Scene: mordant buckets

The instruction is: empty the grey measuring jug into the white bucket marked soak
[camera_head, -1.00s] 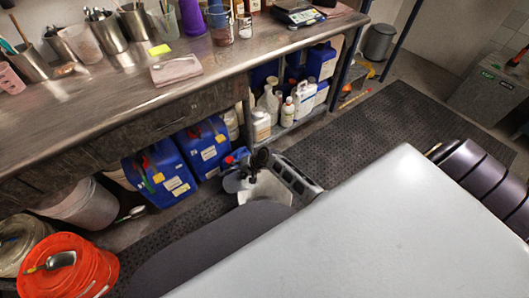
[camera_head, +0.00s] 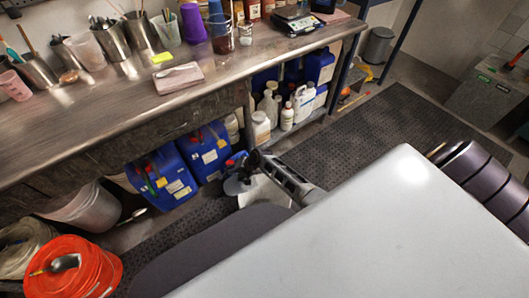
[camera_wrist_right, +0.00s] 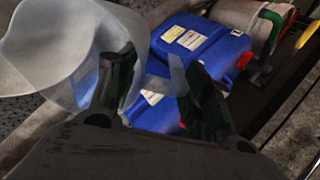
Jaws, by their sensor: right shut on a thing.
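My right gripper (camera_head: 246,168) is low on the floor side of the bench, with its arm coming from the right. In the right wrist view its two dark fingers (camera_wrist_right: 160,90) are shut on a thin translucent part of the grey measuring jug (camera_wrist_right: 60,40), apparently its handle. The jug fills the upper left there. My left gripper is not in view.
Blue jerrycans (camera_head: 172,182) stand under the steel bench (camera_head: 120,100). An orange bucket (camera_head: 75,272) with a scoop and a pale bucket (camera_head: 92,208) stand at lower left. White bottles (camera_head: 262,128) fill a low shelf. The dark floor mat (camera_head: 390,125) is clear at right.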

